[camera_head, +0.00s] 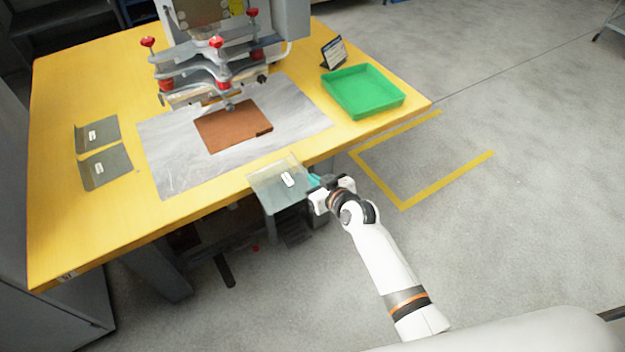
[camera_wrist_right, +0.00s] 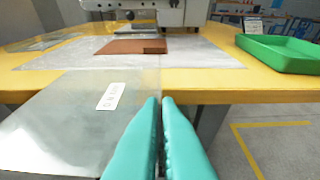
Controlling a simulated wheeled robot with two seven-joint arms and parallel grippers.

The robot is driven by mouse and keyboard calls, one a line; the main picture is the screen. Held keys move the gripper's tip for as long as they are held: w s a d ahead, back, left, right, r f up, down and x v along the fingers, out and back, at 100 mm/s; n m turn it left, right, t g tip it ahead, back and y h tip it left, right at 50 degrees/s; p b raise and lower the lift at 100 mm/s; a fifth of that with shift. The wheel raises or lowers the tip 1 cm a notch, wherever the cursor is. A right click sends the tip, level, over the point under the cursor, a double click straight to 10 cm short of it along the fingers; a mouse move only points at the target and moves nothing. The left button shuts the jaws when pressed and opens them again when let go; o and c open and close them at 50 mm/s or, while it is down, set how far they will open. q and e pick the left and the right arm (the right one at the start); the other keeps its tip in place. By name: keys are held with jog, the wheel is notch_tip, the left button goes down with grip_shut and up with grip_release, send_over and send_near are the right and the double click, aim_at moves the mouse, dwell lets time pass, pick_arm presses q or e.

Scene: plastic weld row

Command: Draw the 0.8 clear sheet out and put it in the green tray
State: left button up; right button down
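A clear sheet (camera_head: 272,189) with a white label lies across the table's front edge, its near part hanging out past the edge. It also shows in the right wrist view (camera_wrist_right: 60,120), where the label's print is too small to read surely. My right gripper (camera_head: 314,181) is at the sheet's right edge. Its teal fingers (camera_wrist_right: 162,105) are closed together on that edge. The green tray (camera_head: 362,91) stands at the table's right side and looks empty; it also shows in the wrist view (camera_wrist_right: 282,53). My left gripper is out of view.
A brown sheet (camera_head: 230,126) lies on a grey metal plate (camera_head: 165,160) below a machine (camera_head: 215,60) with red knobs. Two labelled grey sheets (camera_head: 104,134) lie at the table's left. A small sign (camera_head: 334,53) stands behind the tray. Yellow tabletop is bare in front of the tray.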

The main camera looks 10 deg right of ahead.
jog(key=s+d+p, duration=0.1)
jog(key=s+d, duration=0.1)
jog(key=s, duration=0.5)
jog(key=s+d+p, duration=0.2)
jog(key=s+d, duration=0.1)
jog(key=s, duration=0.4)
jog(key=shift+s, duration=0.3)
jog(key=shift+d, duration=0.1)
